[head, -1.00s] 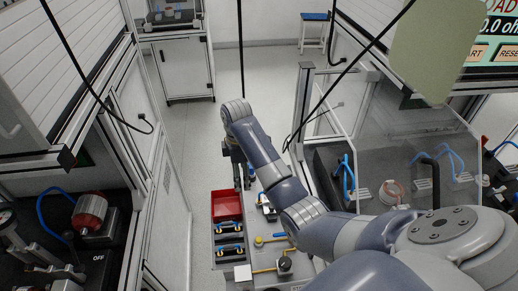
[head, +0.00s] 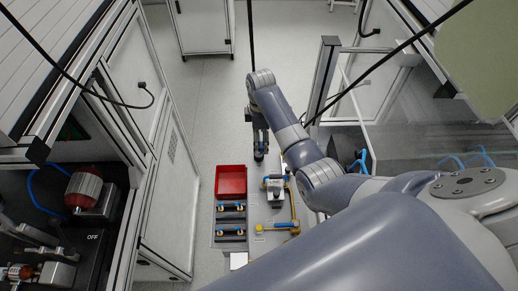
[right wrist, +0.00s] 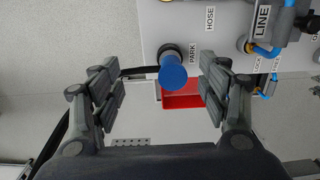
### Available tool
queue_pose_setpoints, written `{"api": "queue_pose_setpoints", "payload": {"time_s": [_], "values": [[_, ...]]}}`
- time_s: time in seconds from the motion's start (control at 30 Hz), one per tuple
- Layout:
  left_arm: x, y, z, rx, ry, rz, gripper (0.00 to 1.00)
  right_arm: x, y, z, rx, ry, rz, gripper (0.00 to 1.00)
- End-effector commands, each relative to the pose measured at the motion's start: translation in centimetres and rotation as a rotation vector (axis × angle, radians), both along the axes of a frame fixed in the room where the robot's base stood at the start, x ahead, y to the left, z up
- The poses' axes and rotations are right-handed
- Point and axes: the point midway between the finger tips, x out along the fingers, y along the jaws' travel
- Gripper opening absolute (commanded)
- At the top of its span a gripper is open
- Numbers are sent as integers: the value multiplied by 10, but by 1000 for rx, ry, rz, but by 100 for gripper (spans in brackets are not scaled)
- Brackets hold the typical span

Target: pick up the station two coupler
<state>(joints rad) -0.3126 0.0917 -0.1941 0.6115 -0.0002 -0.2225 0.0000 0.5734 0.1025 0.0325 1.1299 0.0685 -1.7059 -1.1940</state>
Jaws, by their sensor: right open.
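My right gripper (head: 259,150) is over the far end of a grey bench plate (head: 262,243). In the right wrist view the gripper (right wrist: 160,88) is open and empty. A dark fitting with a blue cylindrical end (right wrist: 173,72) stands beside the PARK label, between the spread fingers in the picture; no contact shows. I cannot tell whether it is the station two coupler. Two blue-ended fittings, one upper (head: 231,207) and one lower (head: 231,230), lie in dark holders below the red bin. No station number is readable. My left gripper is out of view.
The red bin (head: 231,182) sits left of the plate. A grey block with a blue fitting (head: 275,189) and a yellow pipe (head: 294,207) stand on the plate. A cabinet (head: 165,200) is at left, with open floor between. A clear guard (head: 420,125) is at right.

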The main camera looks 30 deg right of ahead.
Motion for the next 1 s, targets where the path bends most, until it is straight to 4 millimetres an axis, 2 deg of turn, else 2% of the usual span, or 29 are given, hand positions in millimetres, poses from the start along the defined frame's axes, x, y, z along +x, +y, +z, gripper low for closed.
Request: {"api": "queue_pose_setpoints", "payload": {"time_s": [0.1, 0.23, 0.4, 0.6, 0.63, 0.8, 0.87, 1.0], "values": [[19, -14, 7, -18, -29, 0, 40, -1, 6, -15, 3, 5, 1, 69], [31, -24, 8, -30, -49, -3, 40, 0, 7, -33, 1, 4, 1, 69], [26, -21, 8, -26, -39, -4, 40, 0, 6, -44, 1, 2, 0, 69], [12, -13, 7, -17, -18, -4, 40, 0, 6, -45, 0, 1, 0, 69], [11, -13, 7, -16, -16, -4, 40, 0, 6, -45, 0, 1, 1, 67], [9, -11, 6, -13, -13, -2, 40, 0, 6, -45, 1, 2, 1, 28], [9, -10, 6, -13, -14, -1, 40, 0, 6, -45, 1, 2, 1, 17], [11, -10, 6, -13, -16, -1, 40, 0, 6, -45, 1, 2, 0, 16]]}}
